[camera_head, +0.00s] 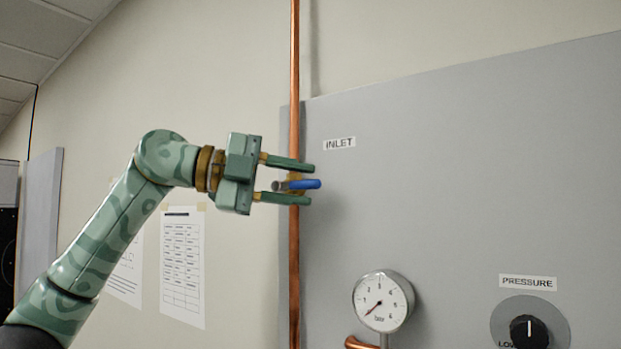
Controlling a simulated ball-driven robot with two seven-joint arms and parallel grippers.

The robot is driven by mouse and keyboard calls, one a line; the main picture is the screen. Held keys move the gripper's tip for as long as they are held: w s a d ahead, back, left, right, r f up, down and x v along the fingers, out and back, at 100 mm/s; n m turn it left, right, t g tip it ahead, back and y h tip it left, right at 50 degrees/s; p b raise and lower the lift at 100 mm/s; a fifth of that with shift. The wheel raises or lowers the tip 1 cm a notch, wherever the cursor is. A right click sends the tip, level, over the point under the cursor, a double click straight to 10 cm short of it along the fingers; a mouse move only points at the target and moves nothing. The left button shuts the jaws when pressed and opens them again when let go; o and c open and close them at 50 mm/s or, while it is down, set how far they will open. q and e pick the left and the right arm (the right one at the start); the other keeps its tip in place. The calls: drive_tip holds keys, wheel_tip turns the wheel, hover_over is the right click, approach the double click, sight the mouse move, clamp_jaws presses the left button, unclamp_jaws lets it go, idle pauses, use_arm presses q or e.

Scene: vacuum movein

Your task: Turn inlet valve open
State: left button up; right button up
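The inlet valve's blue handle (305,184) lies roughly level across the vertical copper pipe (294,80), just below the INLET label (339,143). My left gripper (306,183) comes in from the left with one finger above the handle and one below. The fingers are spread, with a visible gap on both sides of the handle, so it does not look gripped. The valve body behind is partly hidden by the fingers. My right gripper is not in view.
A large grey panel (430,190) fills the right side. A pressure gauge (383,301) and a black PRESSURE knob (529,331) sit low on it. Paper sheets (182,265) hang on the wall behind my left arm. The panel's upper middle is clear.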

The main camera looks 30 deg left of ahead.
use_arm(q)
drive_tip(key=shift+w+d+f, duration=0.1)
drive_tip(key=shift+w+d, duration=0.25)
drive_tip(key=shift+d, duration=0.15)
drive_tip(key=shift+w+d+f, duration=0.1)
drive_tip(key=shift+d, duration=0.05)
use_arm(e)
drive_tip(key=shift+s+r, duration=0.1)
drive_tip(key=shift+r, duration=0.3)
use_arm(q)
drive_tip(key=shift+w+d, duration=0.1)
clamp_jaws()
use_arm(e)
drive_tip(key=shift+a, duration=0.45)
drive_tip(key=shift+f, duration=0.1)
